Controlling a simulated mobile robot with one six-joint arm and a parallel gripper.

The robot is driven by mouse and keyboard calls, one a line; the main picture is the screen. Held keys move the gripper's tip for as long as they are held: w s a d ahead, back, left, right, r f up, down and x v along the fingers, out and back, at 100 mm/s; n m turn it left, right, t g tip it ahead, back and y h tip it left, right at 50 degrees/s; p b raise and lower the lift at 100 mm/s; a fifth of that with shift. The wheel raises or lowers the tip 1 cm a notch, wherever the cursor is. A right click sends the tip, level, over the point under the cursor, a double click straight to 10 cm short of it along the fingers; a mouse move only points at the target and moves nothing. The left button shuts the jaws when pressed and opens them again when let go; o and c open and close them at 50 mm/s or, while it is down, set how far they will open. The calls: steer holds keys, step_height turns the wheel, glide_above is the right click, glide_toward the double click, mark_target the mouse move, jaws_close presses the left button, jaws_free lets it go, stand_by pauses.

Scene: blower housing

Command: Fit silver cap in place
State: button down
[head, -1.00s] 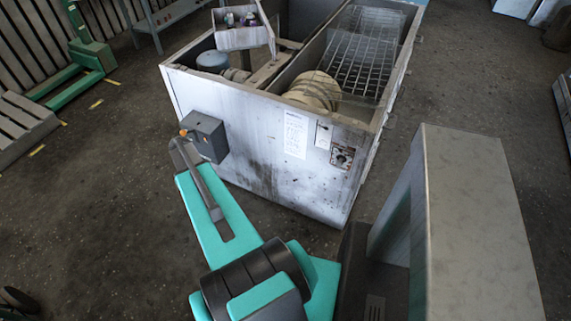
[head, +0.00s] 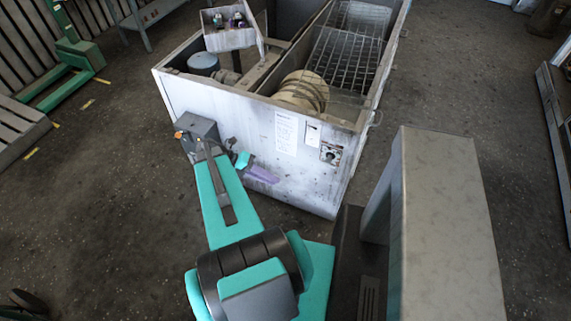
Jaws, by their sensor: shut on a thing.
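My arm reaches forward to the front wall of the pale housing (head: 225,115). My gripper (head: 262,174), seen small as teal and purple parts at the arm's far end, is close in front of that wall, below the white paper label. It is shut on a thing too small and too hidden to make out. I cannot pick out the silver cap for certain. Small dark and coloured parts (head: 238,19) lie in a raised grey tray (head: 228,40) at the housing's back left.
The open-topped housing holds a beige ribbed drum (head: 303,90), a wire grid (head: 345,60) and a blue-grey cylinder (head: 203,63).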

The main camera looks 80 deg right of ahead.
steer(key=s+d+r+h+p, duration=0.1)
steer(key=s+d+r, duration=0.1)
steer(key=s+r, duration=0.2)
steer(key=shift+s+d+r, duration=0.2)
steer(key=shift+s+d, duration=0.1)
steer(key=shift+s, duration=0.45)
steer(key=shift+d, duration=0.15)
steer(key=shift+s+d+f+p, duration=0.2)
steer(key=shift+s+d, duration=0.55)
steer(key=shift+d, duration=3)
steer(key=shift+s+d+f+p, duration=0.15)
steer(key=shift+s+d, duration=0.55)
steer(key=shift+d, duration=3.1)
steer(key=shift+s+d+f+p, duration=0.2)
steer(key=shift+s+d, duration=0.55)
steer(key=shift+d, duration=3.1)
steer(key=shift+w+f+g+p, duration=0.1)
steer(key=shift+g+p, duration=0.3)
steer(key=shift+g, duration=0.1)
